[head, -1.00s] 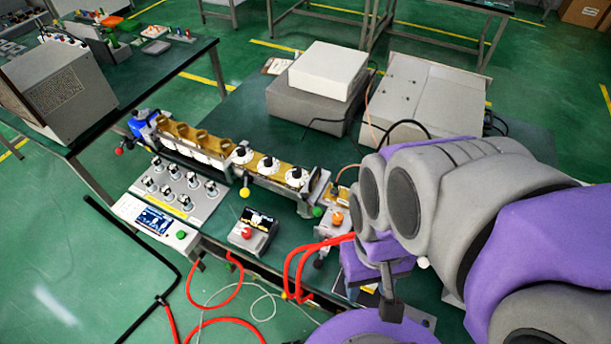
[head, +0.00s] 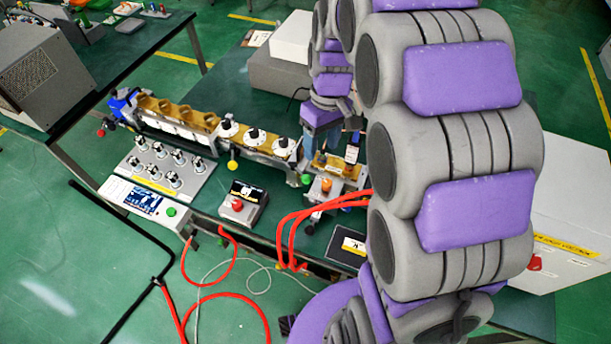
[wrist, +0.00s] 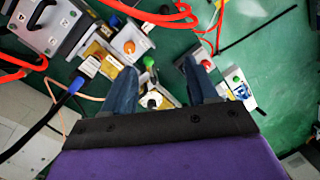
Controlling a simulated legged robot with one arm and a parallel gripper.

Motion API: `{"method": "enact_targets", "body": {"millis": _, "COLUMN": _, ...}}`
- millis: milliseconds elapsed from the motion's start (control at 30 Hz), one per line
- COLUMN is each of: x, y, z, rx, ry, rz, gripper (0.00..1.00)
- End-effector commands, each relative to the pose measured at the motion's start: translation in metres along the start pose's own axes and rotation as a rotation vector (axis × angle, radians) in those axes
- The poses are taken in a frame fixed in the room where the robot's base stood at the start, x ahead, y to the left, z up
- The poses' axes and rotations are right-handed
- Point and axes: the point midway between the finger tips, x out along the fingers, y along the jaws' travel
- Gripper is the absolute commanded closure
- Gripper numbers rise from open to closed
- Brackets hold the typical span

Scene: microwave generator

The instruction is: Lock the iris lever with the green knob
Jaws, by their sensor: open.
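The green knob (head: 306,180) is a small ball at the right end of the brass waveguide row (head: 180,115) in the head view. In the wrist view a green knob (wrist: 148,61) shows by the tip of the left finger. The lever under it is mostly hidden. My gripper (head: 319,128) hangs above the right end of the row in the head view. In the wrist view my gripper (wrist: 160,66) is open and empty, with its two blue fingers apart over the equipment. I cannot tell whether a finger touches anything.
A yellow knob (head: 232,166) and a red-button box (head: 243,203) stand left of the green knob. An orange-knob unit (head: 325,187) and red cables (head: 290,235) are close on the right and front. A control panel (head: 145,200) has another green button.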

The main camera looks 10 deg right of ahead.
Motion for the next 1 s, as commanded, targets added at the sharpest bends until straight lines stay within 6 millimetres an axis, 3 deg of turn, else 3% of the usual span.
{"method": "enact_targets", "body": {"millis": 200, "x": 0.023, "y": 0.039, "z": -0.057, "rx": -0.116, "ry": 0.022, "rz": -0.021, "gripper": 0.42}}
{"method": "enact_targets", "body": {"millis": 400, "x": 0.038, "y": 0.059, "z": -0.086, "rx": -0.185, "ry": 0.038, "rz": -0.031, "gripper": 0.42}}
{"method": "enact_targets", "body": {"millis": 667, "x": 0.053, "y": 0.063, "z": -0.092, "rx": -0.204, "ry": 0.042, "rz": -0.033, "gripper": 0.42}}
{"method": "enact_targets", "body": {"millis": 1000, "x": 0.115, "y": 0.060, "z": -0.094, "rx": -0.203, "ry": 0.039, "rz": -0.035, "gripper": 0.42}}
